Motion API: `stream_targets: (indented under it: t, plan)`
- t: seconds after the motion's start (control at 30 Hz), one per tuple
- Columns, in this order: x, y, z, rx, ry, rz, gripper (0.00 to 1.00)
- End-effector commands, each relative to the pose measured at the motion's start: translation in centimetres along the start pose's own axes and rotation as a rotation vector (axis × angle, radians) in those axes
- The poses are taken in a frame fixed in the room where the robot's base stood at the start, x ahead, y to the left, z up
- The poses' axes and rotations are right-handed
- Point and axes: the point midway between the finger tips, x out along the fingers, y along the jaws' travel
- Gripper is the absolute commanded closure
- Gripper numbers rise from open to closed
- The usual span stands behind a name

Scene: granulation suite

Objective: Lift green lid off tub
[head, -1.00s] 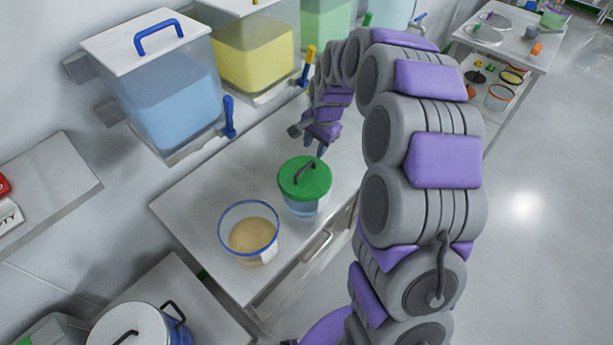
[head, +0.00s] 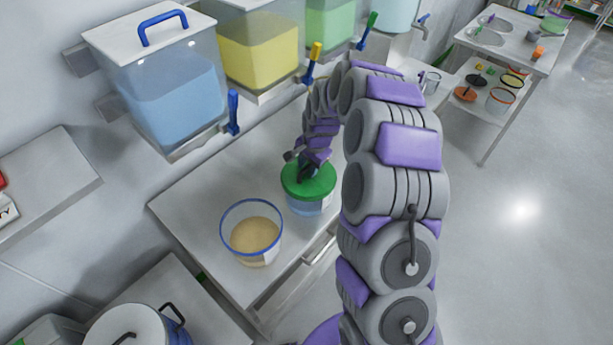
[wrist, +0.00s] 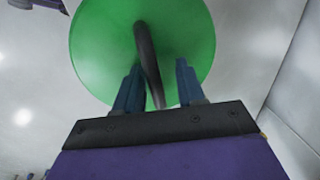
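The green lid (head: 318,189) sits on the clear tub (head: 308,206) on the grey counter. In the wrist view the lid (wrist: 95,45) is a green disc with a dark arched handle (wrist: 148,60) across it. My gripper (head: 306,172) is down over the lid in the head view. In the wrist view its two blue fingers (wrist: 158,80) are apart, one on each side of the handle, with a gap visible at least on the right. The handle is mostly hidden by my gripper in the head view.
An open blue-rimmed tub (head: 232,242) of tan powder stands on the counter (head: 190,212), left of the lidded tub. Wall tanks with blue (head: 175,105) and yellow liquid (head: 262,60) and protruding tap handles (head: 233,112) hang behind. Open floor lies to the right.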

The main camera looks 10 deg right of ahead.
Motion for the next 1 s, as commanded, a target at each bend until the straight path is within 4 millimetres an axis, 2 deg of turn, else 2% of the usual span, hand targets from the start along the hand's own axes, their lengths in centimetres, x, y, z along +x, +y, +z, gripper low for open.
stream_targets:
  t: [0.13,0.53,1.0]
  plan:
    - [-0.05,0.13,-0.16,0.002,-0.002,-0.001,0.61]
    - [-0.06,0.02,-0.02,0.001,-0.001,0.0,1.0]
    - [-0.29,-0.01,-0.05,0.002,-0.002,0.001,1.0]
